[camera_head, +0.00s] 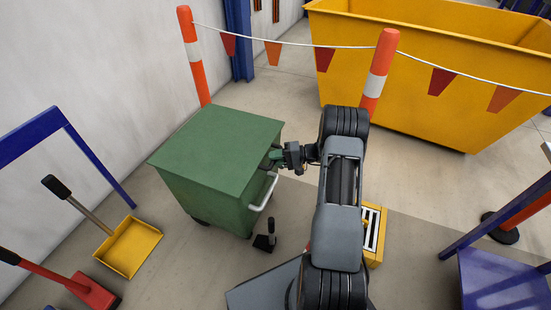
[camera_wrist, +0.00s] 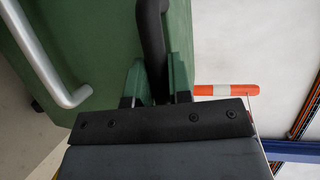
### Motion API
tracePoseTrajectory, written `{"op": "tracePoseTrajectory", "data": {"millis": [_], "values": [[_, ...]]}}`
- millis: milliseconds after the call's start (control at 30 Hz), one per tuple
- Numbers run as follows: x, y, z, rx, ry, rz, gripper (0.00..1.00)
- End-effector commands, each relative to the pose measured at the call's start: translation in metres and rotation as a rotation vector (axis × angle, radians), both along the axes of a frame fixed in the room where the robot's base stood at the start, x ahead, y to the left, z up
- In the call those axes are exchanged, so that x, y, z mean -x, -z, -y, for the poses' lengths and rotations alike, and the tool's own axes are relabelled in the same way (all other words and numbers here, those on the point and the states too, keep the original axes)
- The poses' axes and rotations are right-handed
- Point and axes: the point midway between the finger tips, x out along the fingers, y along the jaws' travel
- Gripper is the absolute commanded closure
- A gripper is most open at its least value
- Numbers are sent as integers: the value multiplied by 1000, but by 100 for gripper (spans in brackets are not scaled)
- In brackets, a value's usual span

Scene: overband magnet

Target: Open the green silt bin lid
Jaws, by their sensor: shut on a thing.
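The green silt bin (camera_head: 215,200) stands on the floor left of my arm. Its green lid (camera_head: 220,145) lies flat on top and looks closed. My gripper (camera_head: 277,157) is at the right side of the bin, by the lid's edge. In the wrist view my gripper (camera_wrist: 157,80) has its two green fingers on either side of a black bar handle (camera_wrist: 151,35), shut on it. A pale bar handle (camera_head: 264,192) sticks out lower on the bin; it also shows in the wrist view (camera_wrist: 42,60). The handle's far end is out of view.
Orange-white posts (camera_head: 378,75) with a flag line stand behind. A yellow skip (camera_head: 430,90) is beyond them. A yellow shovel (camera_head: 130,247) and a red tool (camera_head: 92,292) lie left. A small black object (camera_head: 265,242) is on the floor near the bin.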

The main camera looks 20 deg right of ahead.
Motion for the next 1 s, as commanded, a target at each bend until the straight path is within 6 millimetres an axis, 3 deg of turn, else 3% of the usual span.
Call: {"op": "tracePoseTrajectory", "data": {"millis": [100,400,567,767,1000], "values": [[0,0,0,0,0,0,100],[0,-1,0,1,0,0,100],[0,-15,-1,16,-3,-16,100],[-3,-67,-7,82,-13,-82,100],[-15,-159,-11,219,3,-229,100]]}}
